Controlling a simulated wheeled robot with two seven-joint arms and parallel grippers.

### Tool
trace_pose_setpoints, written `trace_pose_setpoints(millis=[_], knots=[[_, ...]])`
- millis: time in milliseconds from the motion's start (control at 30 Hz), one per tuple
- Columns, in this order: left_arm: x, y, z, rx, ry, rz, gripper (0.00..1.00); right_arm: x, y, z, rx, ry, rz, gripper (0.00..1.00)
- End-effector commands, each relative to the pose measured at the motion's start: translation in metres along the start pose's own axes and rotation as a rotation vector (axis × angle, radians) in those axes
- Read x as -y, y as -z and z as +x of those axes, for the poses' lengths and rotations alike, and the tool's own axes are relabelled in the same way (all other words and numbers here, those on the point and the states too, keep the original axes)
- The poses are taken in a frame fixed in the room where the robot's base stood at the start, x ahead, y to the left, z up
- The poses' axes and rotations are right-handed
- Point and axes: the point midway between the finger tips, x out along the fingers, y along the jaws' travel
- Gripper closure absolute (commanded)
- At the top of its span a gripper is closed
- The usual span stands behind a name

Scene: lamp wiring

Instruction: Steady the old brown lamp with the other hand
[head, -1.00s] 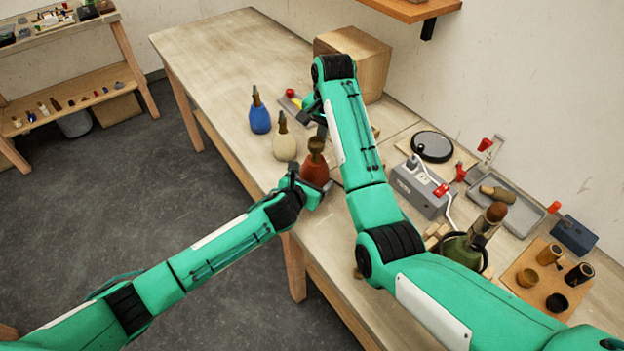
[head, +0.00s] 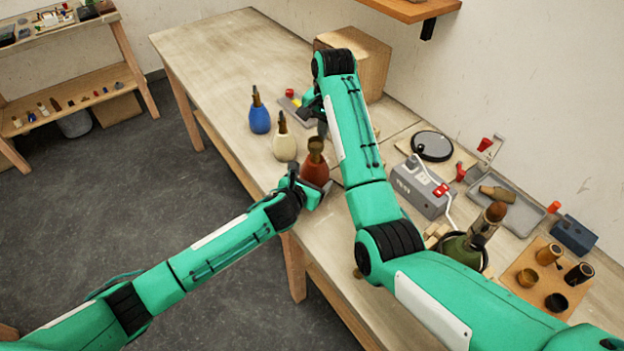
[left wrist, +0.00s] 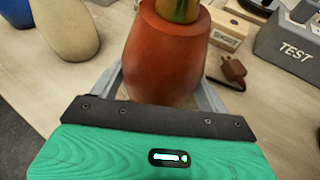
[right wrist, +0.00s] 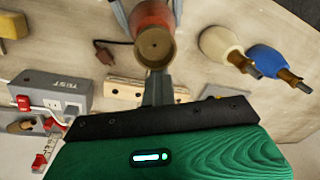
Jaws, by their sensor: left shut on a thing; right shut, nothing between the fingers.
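The brown lamp (head: 314,172), a reddish-brown body with a tan neck, stands upright near the table's front edge. My left gripper (head: 308,186) is shut around its lower body; in the left wrist view the lamp (left wrist: 165,55) sits between the two fingers. My right gripper (head: 321,128) is shut and empty, just behind and above the lamp. In the right wrist view the closed fingers (right wrist: 158,88) point at the lamp's open neck (right wrist: 155,46) and overlap its rim in the picture; I cannot tell if they touch.
A cream lamp (head: 284,147) and a blue lamp (head: 260,118) stand to the left. A grey TEST box (head: 418,188) is to the right, with a green lamp (head: 462,250) nearby. A brown plug (left wrist: 233,72) lies beside the brown lamp. A cardboard box (head: 365,55) stands behind.

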Motion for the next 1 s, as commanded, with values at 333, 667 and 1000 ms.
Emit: trace_pose_setpoints(millis=[333, 667, 1000], knots=[[0.000, -0.003, 0.000, 0.004, 0.000, 0.000, 0.50, 0.002, 0.000, -0.016, -0.001, 0.001, 0.000, 1.00], [0.000, -0.003, 0.000, 0.004, 0.000, 0.000, 0.50, 0.003, 0.000, -0.032, -0.001, 0.001, 0.000, 1.00], [0.000, -0.003, 0.000, 0.004, 0.000, 0.000, 0.50, 0.003, 0.000, -0.040, -0.001, 0.001, 0.000, 1.00]])
